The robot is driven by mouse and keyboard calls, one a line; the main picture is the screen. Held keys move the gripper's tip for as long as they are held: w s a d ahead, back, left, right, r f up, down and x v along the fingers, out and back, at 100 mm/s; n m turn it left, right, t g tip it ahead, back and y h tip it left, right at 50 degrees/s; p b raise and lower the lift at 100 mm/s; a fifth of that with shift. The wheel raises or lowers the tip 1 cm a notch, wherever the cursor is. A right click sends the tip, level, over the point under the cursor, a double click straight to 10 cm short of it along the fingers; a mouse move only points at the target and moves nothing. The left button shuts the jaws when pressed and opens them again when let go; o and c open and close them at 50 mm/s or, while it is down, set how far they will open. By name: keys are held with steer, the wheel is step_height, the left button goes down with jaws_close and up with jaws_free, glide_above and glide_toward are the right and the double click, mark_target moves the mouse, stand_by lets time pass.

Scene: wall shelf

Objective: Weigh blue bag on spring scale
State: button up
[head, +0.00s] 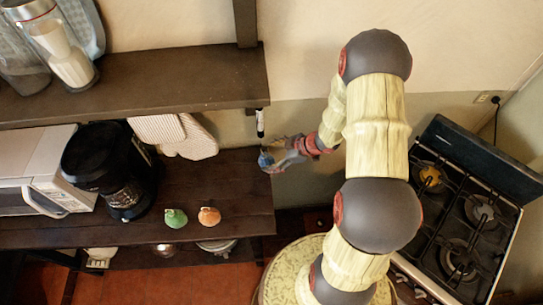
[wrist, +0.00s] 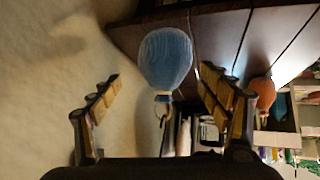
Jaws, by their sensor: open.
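The blue bag (wrist: 165,58) is round, with a narrow tied neck and a loop. In the wrist view, which looks upside down, it is between the two fingers of my gripper (wrist: 160,76), with gaps on both sides. In the head view the blue bag (head: 265,160) is a small patch at my gripper (head: 276,157), partly hidden by it. The spring scale (head: 260,123) hangs under the upper shelf's right end, just above the bag. The bag's loop appears to be on the scale's hook, but the contact is too small to be sure. My gripper is open.
A green bag (head: 175,218) and an orange bag (head: 209,215) sit on the lower shelf (head: 240,200). A black coffee maker (head: 108,165), a microwave (head: 40,170) and hanging mitts (head: 185,135) are to the left. A gas stove (head: 465,215) stands at right.

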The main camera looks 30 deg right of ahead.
steer(key=v, duration=1.2)
steer(key=shift+w, duration=0.1)
